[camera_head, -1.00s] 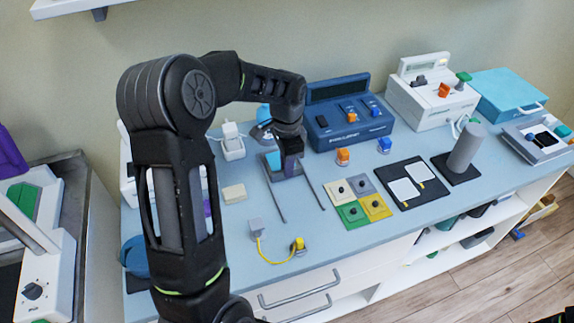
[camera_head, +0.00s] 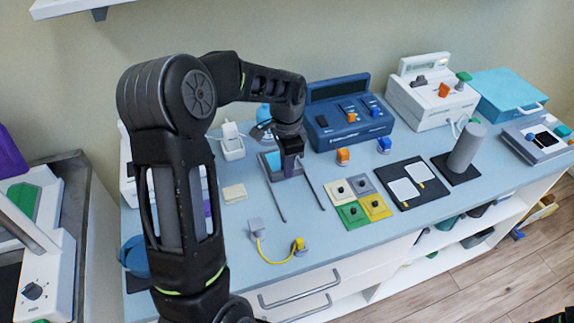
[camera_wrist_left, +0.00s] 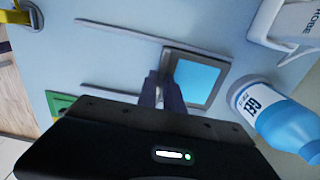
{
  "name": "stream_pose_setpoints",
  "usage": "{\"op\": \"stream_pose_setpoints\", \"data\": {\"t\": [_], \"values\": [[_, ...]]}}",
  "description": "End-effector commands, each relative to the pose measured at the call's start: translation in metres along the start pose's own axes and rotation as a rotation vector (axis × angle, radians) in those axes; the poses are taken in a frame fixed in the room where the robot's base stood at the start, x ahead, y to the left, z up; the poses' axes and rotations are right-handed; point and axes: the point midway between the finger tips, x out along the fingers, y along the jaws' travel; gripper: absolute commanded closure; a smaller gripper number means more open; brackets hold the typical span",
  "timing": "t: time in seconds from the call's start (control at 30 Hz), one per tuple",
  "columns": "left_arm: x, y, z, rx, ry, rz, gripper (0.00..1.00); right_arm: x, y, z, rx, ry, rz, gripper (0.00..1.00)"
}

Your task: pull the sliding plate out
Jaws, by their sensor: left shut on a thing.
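The sliding plate (camera_head: 273,161) is a grey-framed square with a blue face, lying between two thin grey rails (camera_head: 311,191) on the blue-grey worktop. It also shows in the left wrist view (camera_wrist_left: 196,82), at the far end of the rails. My left gripper (camera_head: 288,171) points down at the plate's front edge and is shut on it. In the left wrist view its fingers (camera_wrist_left: 161,90) meet at the plate's near edge, and the gripped part is hidden between them.
A blue gel bottle (camera_wrist_left: 278,118) stands close beside the plate. A blue device (camera_head: 347,120) stands to the right, behind small orange and blue blocks. Coloured tiles (camera_head: 358,203) lie right of the rails. A yellow cable (camera_head: 276,257) lies in front. The worktop between the rails is clear.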

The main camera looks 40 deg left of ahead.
Motion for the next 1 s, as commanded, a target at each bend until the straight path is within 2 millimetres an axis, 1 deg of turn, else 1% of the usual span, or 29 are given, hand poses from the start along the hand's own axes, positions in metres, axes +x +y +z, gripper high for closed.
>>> {"op": "stream_pose_setpoints", "data": {"t": [0.23,0.37,0.47,0.7,0.8,0.9,1.0], "values": [[0.0,0.0,0.0,0.0,0.001,-0.001,1.0,0.0,0.0,0.0,0.0,0.0,0.0,0.64],[0.0,0.01,-0.001,0.002,0.001,-0.001,1.0,0.003,0.001,0.0,-0.001,0.001,-0.001,0.64],[0.001,0.029,-0.002,0.004,0.002,0.0,1.0,0.008,0.003,-0.001,-0.002,0.002,-0.002,0.64],[0.001,0.096,-0.002,0.006,0.003,-0.001,1.0,0.02,0.006,-0.002,-0.004,0.005,-0.006,0.64],[0.0,0.116,-0.001,0.004,0.003,-0.001,1.0,0.022,0.006,-0.003,-0.005,0.006,-0.008,0.64],[0.0,0.125,-0.001,0.002,0.002,-0.002,1.0,0.023,0.006,-0.003,-0.006,0.007,-0.008,0.64],[-0.001,0.127,-0.001,0.0,0.002,-0.001,1.0,0.022,0.006,-0.003,-0.006,0.007,-0.008,0.64]]}}
